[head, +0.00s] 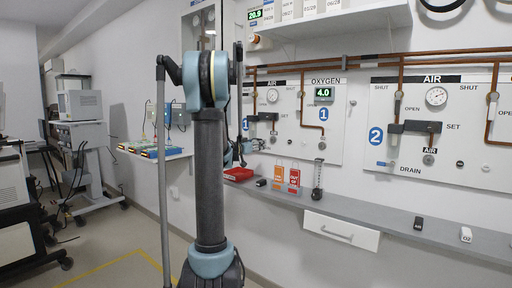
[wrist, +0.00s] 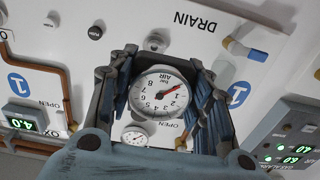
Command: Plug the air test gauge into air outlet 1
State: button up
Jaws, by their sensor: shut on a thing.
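In the wrist view, my gripper (wrist: 163,100) is shut on the air test gauge (wrist: 158,92), a round white dial with a red needle and the words bar and AIR. Its blue-grey fingers grip it on both sides. The wrist view shows the panel upside down. A round grey fitting (wrist: 155,42), probably air outlet 1, shows just above the gauge; its label is not visible. The gauge's back end is hidden, so I cannot tell whether it touches the outlet. A blue disc marked 1 (wrist: 238,93) is to the right.
A drain valve with a blue end (wrist: 243,50) sticks out near the gripper. The smaller panel gauge (wrist: 135,135) is below the held gauge. In the head view, a grey shelf (head: 385,210) with a red tray (head: 238,174) and tags runs under the panels. Panel 2 (head: 465,110) is right.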

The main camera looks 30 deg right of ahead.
jog(key=shift+s+d+r, duration=0.2)
jog(key=shift+s+d, duration=0.1)
jog(key=shift+x, duration=2.8)
jog(key=shift+x, duration=1.35)
jog(key=o, duration=1.5)
jog(key=shift+a, duration=0.15)
jog(key=shift+s+a, duration=0.1)
jog(key=shift+a, duration=0.2)
jog(key=v, duration=1.1)
